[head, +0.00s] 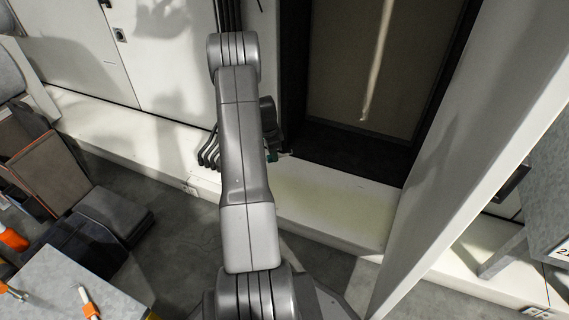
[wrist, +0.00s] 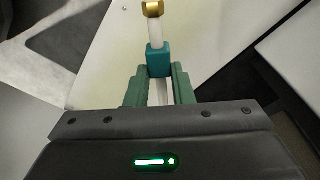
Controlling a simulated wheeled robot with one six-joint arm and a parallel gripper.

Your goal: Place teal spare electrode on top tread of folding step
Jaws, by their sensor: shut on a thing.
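My gripper (wrist: 160,92) is shut on the teal spare electrode (wrist: 159,62) in the wrist view. The electrode has a teal collar, a white rod and a brass-coloured tip, which points away from my gripper. Its lower part is partly hidden between the green jaws. In the head view, my arm hides most of my gripper, and only a small teal-green part shows beside the arm, over the pale ledge. I cannot make out a folding step or its top tread in either view.
A grey table (head: 60,283) at lower left bears a white-and-orange piece (head: 88,302). A brown padded seat (head: 60,165) stands behind it. A long pale ledge (head: 330,205) runs below a dark-framed recess (head: 380,70). A pale upright panel (head: 470,150) stands at right.

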